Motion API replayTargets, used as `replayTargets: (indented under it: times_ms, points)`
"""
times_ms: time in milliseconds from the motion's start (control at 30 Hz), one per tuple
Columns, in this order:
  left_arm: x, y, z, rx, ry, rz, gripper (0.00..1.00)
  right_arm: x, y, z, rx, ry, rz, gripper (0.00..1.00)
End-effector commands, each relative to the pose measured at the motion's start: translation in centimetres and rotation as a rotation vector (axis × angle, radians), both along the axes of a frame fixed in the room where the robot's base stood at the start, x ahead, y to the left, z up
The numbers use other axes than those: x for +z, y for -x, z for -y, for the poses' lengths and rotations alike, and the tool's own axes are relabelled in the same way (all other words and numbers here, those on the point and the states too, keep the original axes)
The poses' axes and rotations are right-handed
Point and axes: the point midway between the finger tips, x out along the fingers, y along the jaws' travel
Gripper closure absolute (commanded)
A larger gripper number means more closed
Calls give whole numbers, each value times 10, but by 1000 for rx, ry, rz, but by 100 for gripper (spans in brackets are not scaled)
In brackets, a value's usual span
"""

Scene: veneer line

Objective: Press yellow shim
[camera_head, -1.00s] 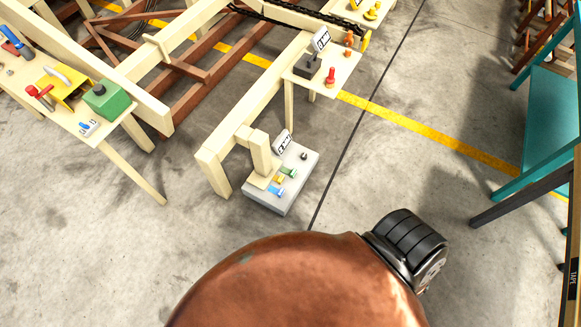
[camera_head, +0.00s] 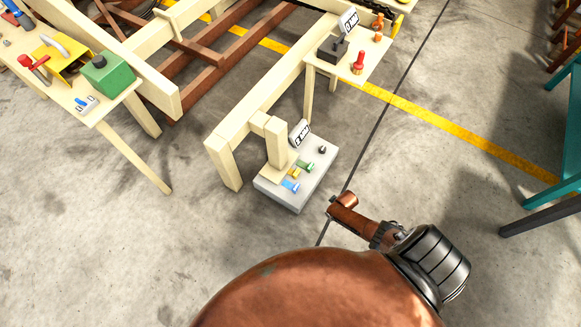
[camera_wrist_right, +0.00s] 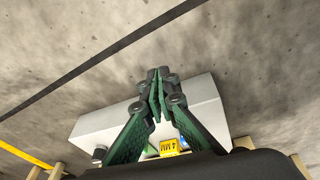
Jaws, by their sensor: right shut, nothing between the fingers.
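The yellow shim (camera_head: 294,174) lies between a blue shim (camera_head: 290,186) and a green shim (camera_head: 304,165) on a low grey block (camera_head: 297,203). In the right wrist view a yellow piece marked "4 MM" (camera_wrist_right: 169,146) shows behind my fingers, partly cut off by a dark edge. My right gripper (camera_wrist_right: 158,78) is shut and empty, its green and black fingers in front of the grey block (camera_wrist_right: 203,92). I cannot tell whether they touch it. My left gripper is not in view.
A wooden frame post (camera_head: 276,143) and a sign reading "8 MM" (camera_head: 300,134) stand at the block. A dark knob (camera_head: 322,149) is on its far corner. A small wooden shelf (camera_head: 375,62) with a red peg is beyond. Open concrete floor lies right and front.

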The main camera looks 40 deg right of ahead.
Motion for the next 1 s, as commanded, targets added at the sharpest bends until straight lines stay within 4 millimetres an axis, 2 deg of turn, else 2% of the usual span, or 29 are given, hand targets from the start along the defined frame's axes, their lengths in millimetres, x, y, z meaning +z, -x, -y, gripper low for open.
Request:
replayTargets:
  times_ms: [33, 100, 200, 300, 400, 500, 600, 733, 1000]
  points:
    - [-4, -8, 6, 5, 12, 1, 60, -11, -44, 7, 21, -2, 13, 100]
    - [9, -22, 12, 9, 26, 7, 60, -6, -99, 11, 43, -13, 33, 100]
    - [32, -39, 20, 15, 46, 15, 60, 6, -170, 12, 78, -35, 55, 100]
    - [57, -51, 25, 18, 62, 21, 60, 19, -227, 9, 113, -58, 70, 100]
    - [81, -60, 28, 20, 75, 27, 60, 33, -270, 4, 143, -80, 79, 100]
    - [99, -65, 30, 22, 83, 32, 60, 46, -298, -1, 165, -96, 86, 100]
    - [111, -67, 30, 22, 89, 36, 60, 54, -312, -4, 178, -105, 89, 100]
    - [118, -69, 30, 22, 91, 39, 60, 61, -319, -6, 185, -110, 94, 100]
    - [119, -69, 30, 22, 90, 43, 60, 62, -319, -6, 184, -111, 96, 100]
